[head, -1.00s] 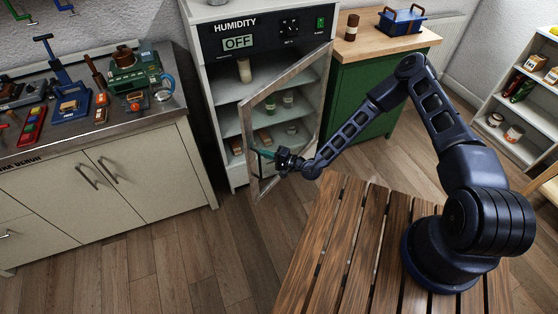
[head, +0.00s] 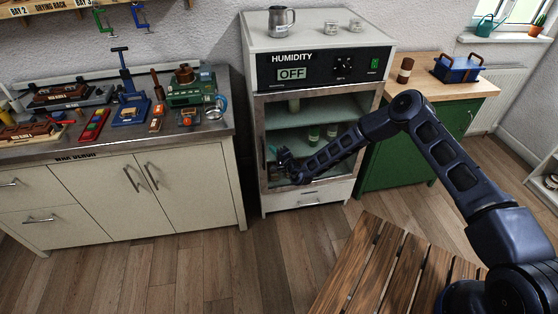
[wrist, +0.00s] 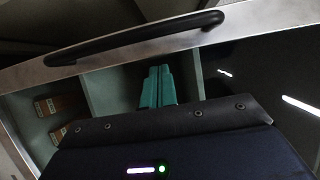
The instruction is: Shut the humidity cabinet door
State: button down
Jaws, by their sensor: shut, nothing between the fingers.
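The humidity cabinet (head: 305,202) stands against the back wall in the head view. Its glass door, with a metal frame (head: 263,140), lies across the front of the shelves, at or very near the cabinet's face. I cannot tell whether a narrow gap is left. My gripper (head: 273,151) is in front of the door's lower left part. In the wrist view, my gripper's teal fingers (wrist: 157,75) are together and empty, close to the door glass. Contact is unclear. The black door handle (wrist: 135,38) runs along the metal frame beyond the fingertips; nothing grips it.
A metal jug (head: 281,20) stands on the cabinet top. A workbench (head: 100,195) with tools is to the left, and a green cupboard (head: 400,155) to the right. A slatted wooden table (head: 385,270) is in front. The floor before the cabinet is clear.

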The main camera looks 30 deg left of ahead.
aim_at(273, 143)
jog(key=shift+m+t, duration=0.5)
jog(key=shift+t, duration=0.3)
jog(key=shift+w+a+r, duration=0.2)
jog(key=shift+w+a, duration=0.6)
jog(key=shift+w+a+r, duration=0.2)
jog(key=shift+w+a, duration=0.55)
jog(key=shift+a, duration=0.05)
jog(key=shift+r, duration=0.2)
jog(key=shift+a, duration=0.1)
jog(key=s+d+f, duration=0.1)
jog(key=s+d, duration=0.1)
jog(key=s, duration=0.5)
jog(key=s+d+f, duration=0.1)
jog(key=s+d, duration=0.1)
jog(key=s, duration=0.5)
jog(key=shift+s+h, duration=0.2)
jog(key=shift+h, duration=0.1)
